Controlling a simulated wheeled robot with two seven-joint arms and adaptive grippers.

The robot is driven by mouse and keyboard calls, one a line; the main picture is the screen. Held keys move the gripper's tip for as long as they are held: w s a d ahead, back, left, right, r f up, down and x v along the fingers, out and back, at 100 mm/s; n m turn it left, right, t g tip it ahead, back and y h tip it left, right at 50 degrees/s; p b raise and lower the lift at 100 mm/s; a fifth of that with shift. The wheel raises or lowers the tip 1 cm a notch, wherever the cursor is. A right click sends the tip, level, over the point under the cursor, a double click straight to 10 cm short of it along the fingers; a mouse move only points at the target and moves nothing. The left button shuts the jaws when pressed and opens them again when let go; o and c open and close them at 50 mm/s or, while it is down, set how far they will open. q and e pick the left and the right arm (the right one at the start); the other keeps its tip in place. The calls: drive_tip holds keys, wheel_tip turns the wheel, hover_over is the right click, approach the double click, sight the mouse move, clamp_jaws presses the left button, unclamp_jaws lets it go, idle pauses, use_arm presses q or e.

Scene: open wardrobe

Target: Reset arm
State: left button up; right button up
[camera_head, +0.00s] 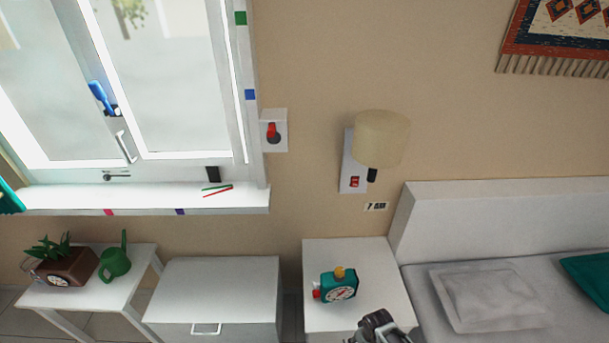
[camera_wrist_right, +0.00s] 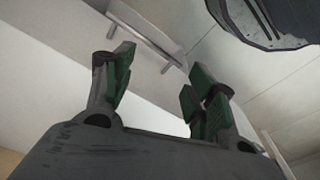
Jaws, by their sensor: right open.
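My right gripper (camera_head: 378,328) shows at the bottom edge of the head view, in front of the white bedside table (camera_head: 335,254) and below the teal clock on it. Only its upper part is in the picture. In the right wrist view, the two dark green fingers of my right gripper (camera_wrist_right: 160,80) stand apart with nothing between them. Past them is a pale furniture front with a metal handle (camera_wrist_right: 150,38). My left gripper is not in view.
A teal clock (camera_head: 340,287) stands on the bedside table. The bed (camera_head: 421,270) is at right. A white cabinet (camera_head: 215,285) and a side table (camera_head: 146,257) with a green watering can (camera_head: 115,264) and planter (camera_head: 72,267) are at left. A lamp (camera_head: 381,137) hangs on the wall.

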drive_tip(key=s+d+f+m+b, duration=0.1)
drive_tip(key=s+d+f, duration=0.3)
drive_tip(key=s+f, duration=1.3)
drive_tip(key=s, duration=0.7)
drive_tip(key=s+d+f+m+b, duration=0.1)
drive_tip(key=s+f, duration=0.3)
drive_tip(key=s, duration=0.6)
drive_tip(key=shift+s+d+f, duration=0.2)
drive_tip(key=shift+f, duration=0.05)
